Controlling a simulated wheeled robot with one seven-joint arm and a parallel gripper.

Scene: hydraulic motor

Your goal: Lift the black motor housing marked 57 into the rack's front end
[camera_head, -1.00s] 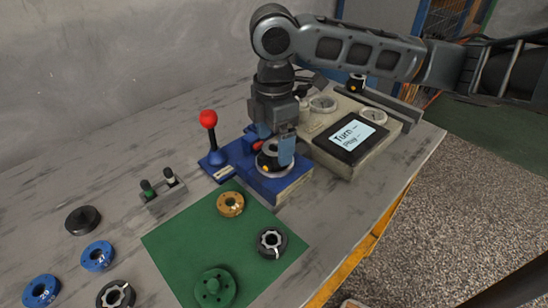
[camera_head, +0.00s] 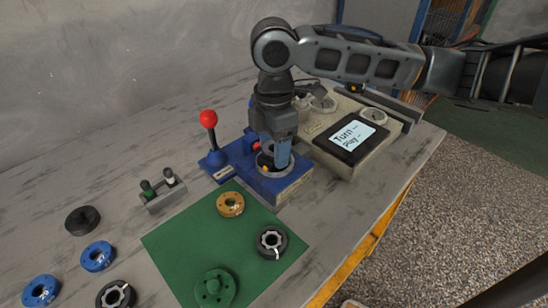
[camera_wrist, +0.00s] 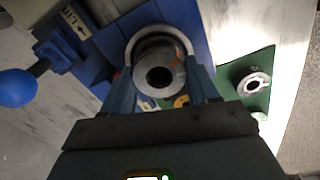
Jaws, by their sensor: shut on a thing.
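My gripper (camera_head: 272,164) points down over the front end of the blue rack (camera_head: 268,186). It is shut on a dark round part, which I take to be the black motor housing (camera_wrist: 147,89). In the wrist view, the housing sits between the two blue fingers, with a dark central hole and grey metallic glints. It lies within the pale ring (camera_wrist: 134,42) of the rack's front end, low down in it. How deep it sits is hidden by the fingers, and no 57 is legible.
A red-knobbed lever (camera_head: 209,120) stands left of the rack. A green mat (camera_head: 190,240) with several round parts lies in front. Several rings and a small switch box (camera_head: 163,190) are at left. A screen console (camera_head: 350,138) stands close at right.

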